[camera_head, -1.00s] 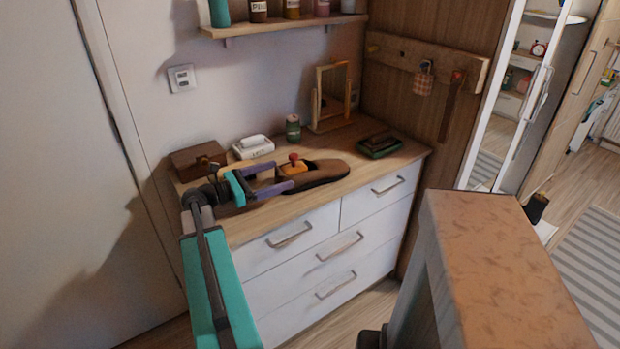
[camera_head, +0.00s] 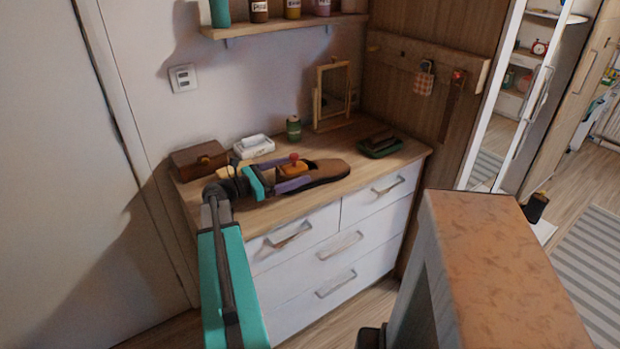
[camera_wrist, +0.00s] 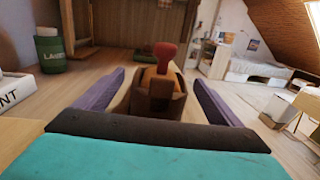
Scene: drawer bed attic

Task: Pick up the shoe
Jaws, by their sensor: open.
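The brown shoe (camera_head: 328,170) lies on the dresser top near its front edge, its dark sole showing. An orange piece with a red knob (camera_head: 294,158) sits at its opening. In the wrist view the shoe (camera_wrist: 178,103) is seen end-on, with the knob (camera_wrist: 165,52) rising above it. My gripper (camera_head: 298,178) is at the shoe's left end. Its purple fingers are open, and in the wrist view the gripper (camera_wrist: 161,78) has one finger on each side of the shoe, with gaps showing. The near end of the shoe is partly hidden by my gripper.
On the dresser (camera_head: 235,227) stand a brown box (camera_head: 199,158), a white box (camera_head: 254,146), a green can (camera_head: 293,128), a framed mirror (camera_head: 331,95) and a dark green tray (camera_head: 380,147). A wall shelf (camera_head: 280,26) hangs above. A counter-like block (camera_head: 500,260) stands at front right.

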